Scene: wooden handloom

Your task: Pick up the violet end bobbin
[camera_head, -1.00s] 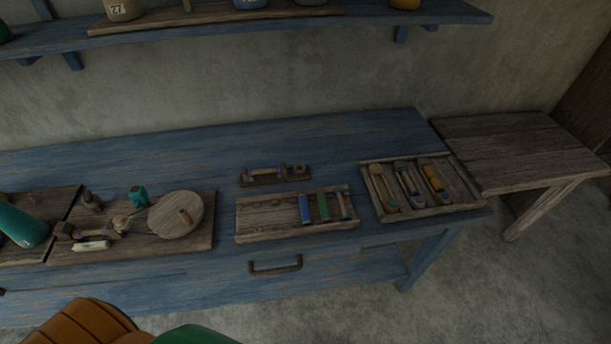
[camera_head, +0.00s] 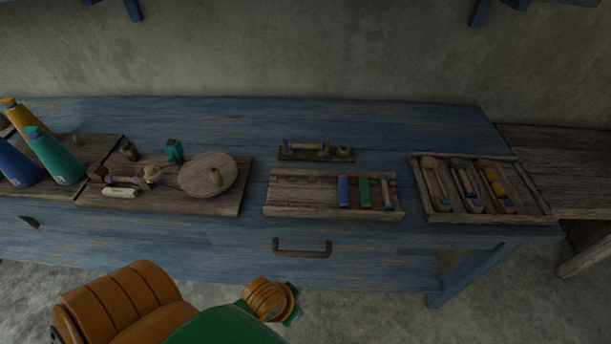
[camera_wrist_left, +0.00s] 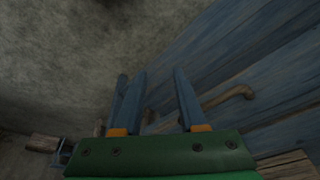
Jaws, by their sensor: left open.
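A small bobbin with violet on it (camera_head: 308,147) lies across a narrow dark wooden holder (camera_head: 287,156) at the back middle of the blue bench. Another small piece with violet parts (camera_head: 123,180) lies on the left wooden board. I cannot tell for sure which is the violet end bobbin. My left gripper (camera_wrist_left: 160,74) shows in the left wrist view, with its blue fingers apart and nothing between them. It is low, in front of the bench's drawer side, away from both pieces. My right gripper is not in view.
A tray (camera_head: 283,211) with blue, green and teal-ended bobbins sits in front of the holder. A shuttle tray (camera_head: 541,208) stands right. The left board (camera_head: 229,201) bears a round disc (camera_head: 208,174); cones (camera_head: 55,156) stand further left. A drawer handle (camera_head: 302,249) juts out below.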

